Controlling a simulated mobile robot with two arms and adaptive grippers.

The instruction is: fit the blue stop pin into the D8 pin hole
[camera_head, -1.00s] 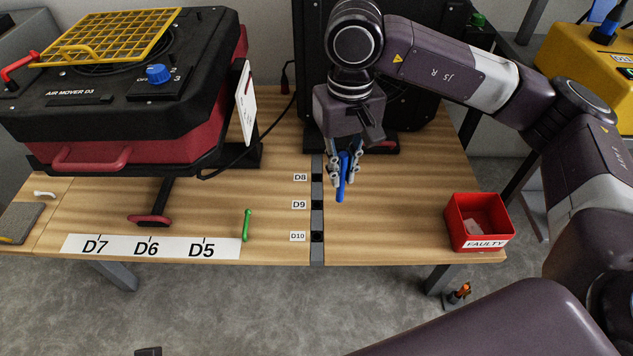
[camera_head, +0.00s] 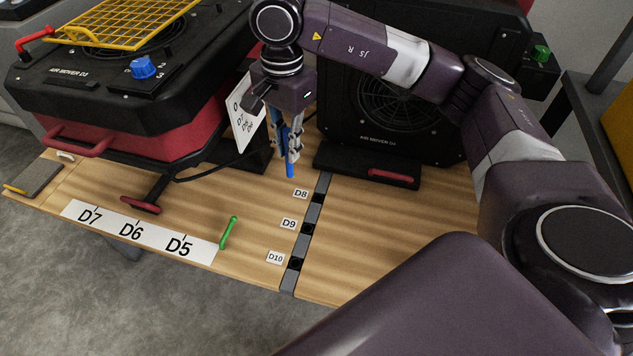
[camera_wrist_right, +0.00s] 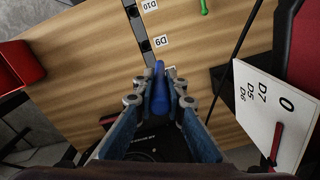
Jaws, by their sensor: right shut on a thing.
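My right gripper (camera_head: 288,152) is shut on the blue stop pin (camera_head: 290,170), which points downward, slightly tilted, above the table. The blue pin also shows between the fingers in the right wrist view (camera_wrist_right: 160,92). In the head view its lower end appears just above and left of the D8 label (camera_head: 301,193). The D8 pin hole (camera_head: 318,198) is a dark square in the grey strip (camera_head: 311,213), right of its label. The pin is apart from the hole. In the wrist view the fingers and pin hide the D8 area. My left gripper is not in view.
The D9 hole (camera_head: 307,228) and D10 hole (camera_head: 296,263) lie nearer on the strip. A green pin (camera_head: 229,232) lies on the table. A black and red air mover (camera_head: 120,90) stands left, with a hanging white card (camera_head: 246,118). Another black air mover (camera_head: 390,135) stands behind. A red bin (camera_wrist_right: 18,68) shows in the wrist view.

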